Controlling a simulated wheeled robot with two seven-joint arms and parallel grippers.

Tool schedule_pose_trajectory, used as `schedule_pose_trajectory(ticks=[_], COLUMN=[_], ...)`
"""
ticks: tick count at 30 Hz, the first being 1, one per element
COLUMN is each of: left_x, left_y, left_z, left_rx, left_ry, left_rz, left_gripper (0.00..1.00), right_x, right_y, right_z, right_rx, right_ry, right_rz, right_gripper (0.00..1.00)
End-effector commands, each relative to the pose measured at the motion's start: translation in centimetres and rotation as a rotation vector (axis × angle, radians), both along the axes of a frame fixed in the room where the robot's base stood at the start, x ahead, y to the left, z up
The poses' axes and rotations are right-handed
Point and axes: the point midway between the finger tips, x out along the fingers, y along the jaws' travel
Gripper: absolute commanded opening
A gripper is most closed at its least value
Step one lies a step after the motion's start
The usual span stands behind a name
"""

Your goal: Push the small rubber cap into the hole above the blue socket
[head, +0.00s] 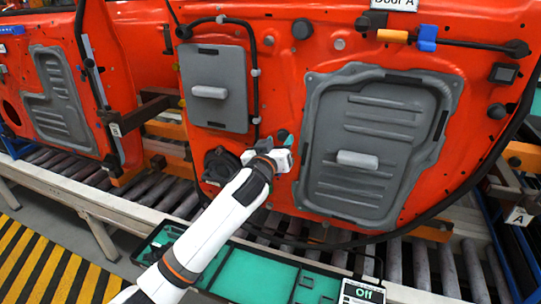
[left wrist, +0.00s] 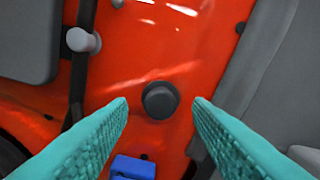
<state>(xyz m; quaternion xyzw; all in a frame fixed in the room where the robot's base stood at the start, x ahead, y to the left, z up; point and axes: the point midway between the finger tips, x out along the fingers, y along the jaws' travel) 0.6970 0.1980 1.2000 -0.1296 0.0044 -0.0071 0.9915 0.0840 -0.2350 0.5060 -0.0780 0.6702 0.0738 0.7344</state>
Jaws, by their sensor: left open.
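In the left wrist view a small dark round rubber cap (left wrist: 160,100) shows against the orange-red door (left wrist: 185,45), in the gap between my fingertips. I cannot tell how deep it sits. The blue socket (left wrist: 133,167) is just below it and slightly left, partly cut by the frame's bottom. My left gripper (left wrist: 160,103) has its two teal fingers apart, one on each side of the cap, with a visible gap to both. In the head view my left gripper (head: 285,142) is at the door between the two grey panels. The cap and socket cannot be made out there. My right gripper is not in view.
A smaller grey panel (head: 214,88) is left of my gripper and a larger grey panel (head: 375,145) right of it. A black cable (head: 254,90) runs down the door nearby. A teal-lined tray (head: 255,272) lies below, before the roller conveyor (head: 422,268).

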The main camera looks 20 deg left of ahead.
Motion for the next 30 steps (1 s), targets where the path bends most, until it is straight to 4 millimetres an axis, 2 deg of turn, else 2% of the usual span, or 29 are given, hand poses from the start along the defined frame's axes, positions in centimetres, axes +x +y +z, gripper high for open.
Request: schedule_pose_trajectory(ticks=[12, 16, 25, 30], left_x=[-7.9, -9.7, -12.3, -15.8], left_y=[0.1, 0.1, 0.1, 0.2], left_z=[-0.3, -0.1, -0.1, -0.2], left_rx=[0.000, 0.000, 0.000, -0.001], left_ry=[-0.002, -0.001, -0.002, -0.003], left_rz=[-0.003, -0.002, -0.003, -0.003], left_gripper=[0.46, 0.46, 0.46, 0.46], right_x=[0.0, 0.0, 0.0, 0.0], right_y=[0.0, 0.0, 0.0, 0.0], right_z=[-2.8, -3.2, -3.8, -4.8], right_rx=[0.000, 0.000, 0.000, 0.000], right_ry=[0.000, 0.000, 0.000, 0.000], right_rz=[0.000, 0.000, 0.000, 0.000], right_gripper=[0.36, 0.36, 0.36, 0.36])
